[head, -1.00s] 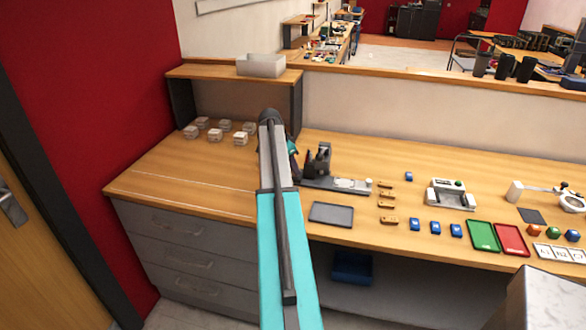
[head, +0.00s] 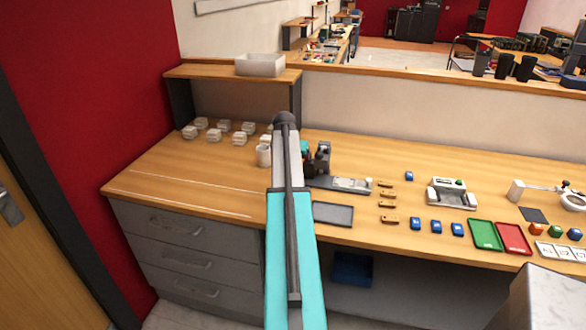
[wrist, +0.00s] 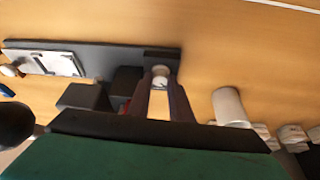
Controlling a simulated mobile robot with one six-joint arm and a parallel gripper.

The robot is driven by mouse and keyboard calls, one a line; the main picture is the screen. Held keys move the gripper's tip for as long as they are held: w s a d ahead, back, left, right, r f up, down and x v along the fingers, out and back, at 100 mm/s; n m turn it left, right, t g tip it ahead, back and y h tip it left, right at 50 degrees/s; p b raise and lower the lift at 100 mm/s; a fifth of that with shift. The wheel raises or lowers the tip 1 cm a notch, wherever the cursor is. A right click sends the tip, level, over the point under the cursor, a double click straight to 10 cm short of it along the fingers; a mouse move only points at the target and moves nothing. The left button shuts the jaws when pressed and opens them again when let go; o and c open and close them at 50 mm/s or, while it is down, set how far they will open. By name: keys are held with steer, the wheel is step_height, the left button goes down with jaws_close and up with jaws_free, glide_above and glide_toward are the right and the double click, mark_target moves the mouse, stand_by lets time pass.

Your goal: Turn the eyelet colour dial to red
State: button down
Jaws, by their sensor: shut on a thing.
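The eyelet colour dial (wrist: 160,72), a small pale round knob, shows between the fingertips of my gripper (wrist: 160,88) in the wrist view. My gripper is shut on it. The dial sits at the end of a long dark base (wrist: 110,55) that carries black blocks (wrist: 128,82). A small red patch shows beside the left finger. Which colour the dial points to is too small to tell. In the head view the machine (head: 318,160) stands just right of my arm, which hides the dial and my fingertips.
A white cylinder (wrist: 229,107) stands right of my gripper in the wrist view; it also shows left of my arm in the head view (head: 264,155). A grey tray (head: 333,214) lies in front of the machine.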

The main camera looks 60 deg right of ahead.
steer(key=shift+s+n, duration=0.1)
steer(key=shift+n, duration=0.5)
steer(key=c, duration=1.6)
jaws_free()
steer(key=shift+m, duration=0.5)
